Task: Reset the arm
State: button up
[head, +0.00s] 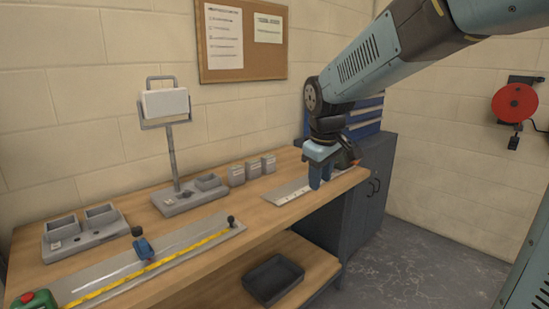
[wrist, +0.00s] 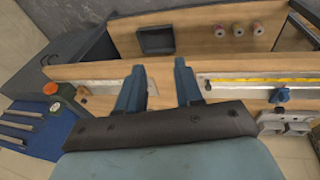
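My gripper (head: 320,180) hangs above the right end of the wooden workbench (head: 240,223), over a pale metal strip (head: 287,193), pointing down. In the wrist view its two blue fingers (wrist: 160,75) stand apart with nothing between them, so it is open and empty. The bench edge and part of the metal strip show beyond the fingers. My arm reaches in from the upper right and is bent at the elbow. Whether the fingertips touch the bench cannot be told, but they look clear of it.
Three small grey tubs (head: 252,169), a lamp stand (head: 173,150) and a twin-tub block (head: 85,229) stand along the bench's back. A metal plate with yellow tape (head: 190,242) and a blue clamp (head: 144,248) lies in front. A dark tray (head: 273,280) sits on the lower shelf.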

jog(key=s+d+r+m+t, duration=0.1)
jog(key=s+d+m, duration=0.3)
jog(key=s, duration=0.5)
jog(key=s+d+r+m+t, duration=0.1)
jog(key=s+d+m, duration=0.3)
jog(key=s+d, duration=0.4)
jog(key=s, duration=0.2)
jog(key=shift+s+d+m, duration=0.2)
jog(key=shift+s+m, duration=0.1)
jog(key=shift+m, duration=0.1)
jog(key=shift+a, duration=0.1)
